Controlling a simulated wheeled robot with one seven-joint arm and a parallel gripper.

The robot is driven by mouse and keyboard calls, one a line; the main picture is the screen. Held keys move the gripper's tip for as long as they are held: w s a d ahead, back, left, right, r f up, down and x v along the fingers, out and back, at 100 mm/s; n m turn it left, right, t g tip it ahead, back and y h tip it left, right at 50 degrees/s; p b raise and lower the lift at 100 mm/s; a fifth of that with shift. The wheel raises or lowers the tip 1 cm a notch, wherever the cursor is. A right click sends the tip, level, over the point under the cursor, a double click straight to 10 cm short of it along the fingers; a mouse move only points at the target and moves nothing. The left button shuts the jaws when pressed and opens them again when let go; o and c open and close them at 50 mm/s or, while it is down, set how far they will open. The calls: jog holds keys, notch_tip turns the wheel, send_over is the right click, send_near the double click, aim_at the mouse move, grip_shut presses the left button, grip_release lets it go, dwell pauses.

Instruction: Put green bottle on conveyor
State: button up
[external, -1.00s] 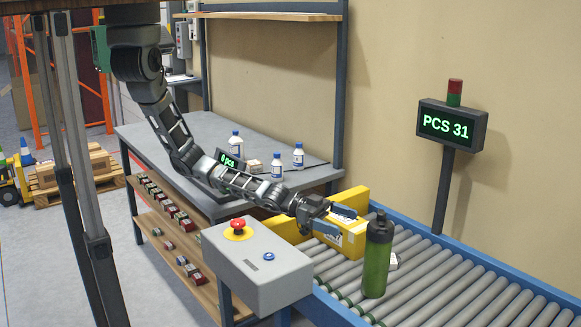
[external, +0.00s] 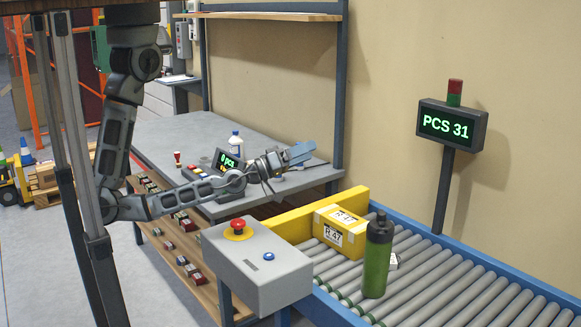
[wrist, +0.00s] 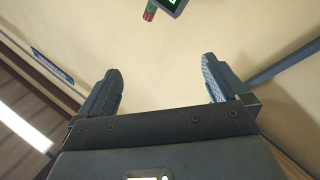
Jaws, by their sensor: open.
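The green bottle (external: 377,262) with a dark cap stands upright on the conveyor (external: 440,290) rollers, near the grey control box. My gripper (external: 302,152) is over the right part of the grey table, up and left of the bottle and well apart from it. In the wrist view my gripper (wrist: 160,88) has its two fingers spread, with nothing between them and only the wall behind. The bottle does not show in the wrist view.
The control box (external: 257,265) with a red button stands in front. A white bottle (external: 236,143) stands on the table (external: 180,135); my arm hides others.

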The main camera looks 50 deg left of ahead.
jog(key=s+a+f+g+y, duration=0.1)
jog(key=s+a+f+y, duration=0.2)
jog(key=s+a+f, duration=0.45)
jog(key=s+a+f+g+y, duration=0.25)
jog(key=s+a, duration=0.25)
jog(key=a, duration=0.6)
jog(key=s+a+r+m+g+y, duration=0.1)
jog(key=s+a+m+y, duration=0.1)
jog(key=s+a, duration=0.8)
jog(key=shift+a+r+m+g, duration=0.35)
jog(key=shift+a+m, duration=0.25)
jog(key=shift+a, duration=0.4)
